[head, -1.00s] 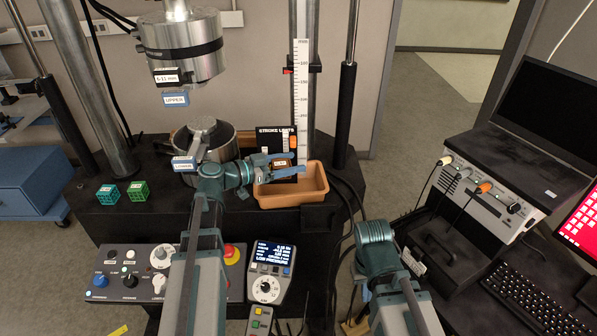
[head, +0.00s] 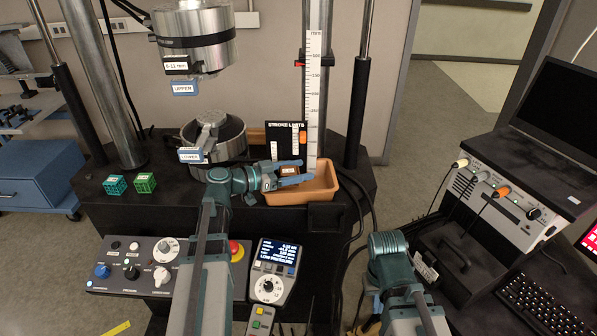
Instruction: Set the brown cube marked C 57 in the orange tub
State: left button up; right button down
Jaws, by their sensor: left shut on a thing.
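The brown cube (head: 287,169) is between the fingers of my left gripper (head: 295,173), which is shut on it. A pale label shows on the cube, but its mark is too small to read. The orange tub (head: 322,196) stands on the dark bench, with its near wall and right end in plain view. The gripper and cube overlap the tub's back and left part in the picture; I cannot tell the exact height above it. My right arm is at the lower right, and its gripper is mostly hidden behind the arm.
A teal cube (head: 115,185) and a green cube (head: 145,182) sit at the bench's left. A black stroke-limits board (head: 283,142) and a white ruler (head: 314,100) stand behind the tub. The lower cylinder (head: 228,135) is left of it. A control panel (head: 140,264) is in front.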

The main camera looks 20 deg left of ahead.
pick_arm(q)
jog(key=shift+s+f, duration=0.15)
jog(key=shift+f, duration=0.3)
jog(key=o, duration=1.1)
jog(key=shift+d, duration=0.1)
jog(key=shift+c, duration=0.2)
jog(key=shift+r, duration=0.15)
jog(key=shift+r, duration=0.2)
jog(key=shift+r+p, duration=0.4)
jog(key=shift+p, duration=0.15)
jog(key=p+v, duration=0.1)
jog(key=v, duration=1.1)
jog(key=shift+p, duration=0.35)
jog(key=shift+a, duration=0.2)
